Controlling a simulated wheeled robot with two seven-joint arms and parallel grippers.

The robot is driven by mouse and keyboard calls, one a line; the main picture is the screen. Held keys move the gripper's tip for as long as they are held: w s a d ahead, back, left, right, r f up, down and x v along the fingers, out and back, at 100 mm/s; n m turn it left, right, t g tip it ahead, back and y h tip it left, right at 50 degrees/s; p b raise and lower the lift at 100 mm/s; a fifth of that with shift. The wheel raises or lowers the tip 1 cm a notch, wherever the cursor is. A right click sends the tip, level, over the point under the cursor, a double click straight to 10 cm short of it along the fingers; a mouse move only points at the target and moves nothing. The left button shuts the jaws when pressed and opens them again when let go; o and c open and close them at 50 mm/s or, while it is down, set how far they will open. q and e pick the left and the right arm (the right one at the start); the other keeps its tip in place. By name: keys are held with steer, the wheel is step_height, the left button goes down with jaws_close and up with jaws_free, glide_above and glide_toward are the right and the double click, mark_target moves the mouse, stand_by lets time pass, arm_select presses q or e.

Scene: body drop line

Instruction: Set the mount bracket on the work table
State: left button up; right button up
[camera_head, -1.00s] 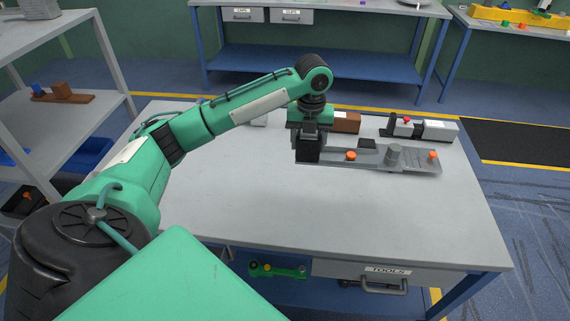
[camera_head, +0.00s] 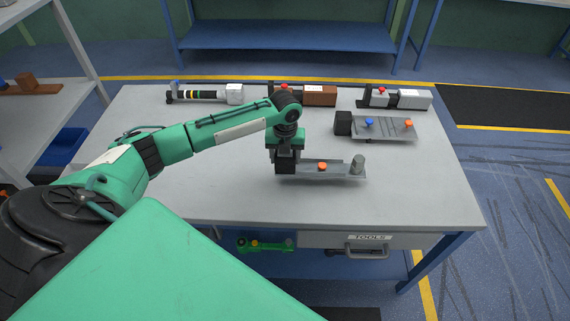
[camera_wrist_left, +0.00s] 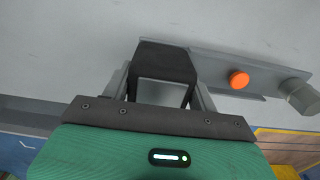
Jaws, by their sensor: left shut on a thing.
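The mount bracket (camera_head: 338,171) is a grey plate with a black block at its left end, an orange knob and a grey cylinder at its right end. My left gripper (camera_head: 285,158) is shut on the black block, at the middle of the work table (camera_head: 230,200). The bracket is level and low over the tabletop; I cannot tell whether it touches. In the left wrist view the black block (camera_wrist_left: 165,58) sits between the fingers, with the plate (camera_wrist_left: 212,68) running right. My right gripper is out of view.
A similar grey plate (camera_head: 390,131) with blue and orange knobs lies behind and to the right. Along the back edge are a striped rod unit (camera_head: 205,96), a brown block unit (camera_head: 318,96) and a grey unit (camera_head: 412,99). The table's front and left are clear.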

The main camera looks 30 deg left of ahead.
arm_select(q)
step_height(320, 180, down, 4)
steer(key=shift+r+p, duration=0.1)
steer(key=shift+p, duration=0.2)
steer(key=o, duration=1.4)
steer(key=shift+f, duration=0.3)
steer(key=shift+c, duration=0.2)
step_height(320, 180, up, 12)
steer(key=shift+r+b, duration=0.15)
steer(key=shift+b, duration=0.6)
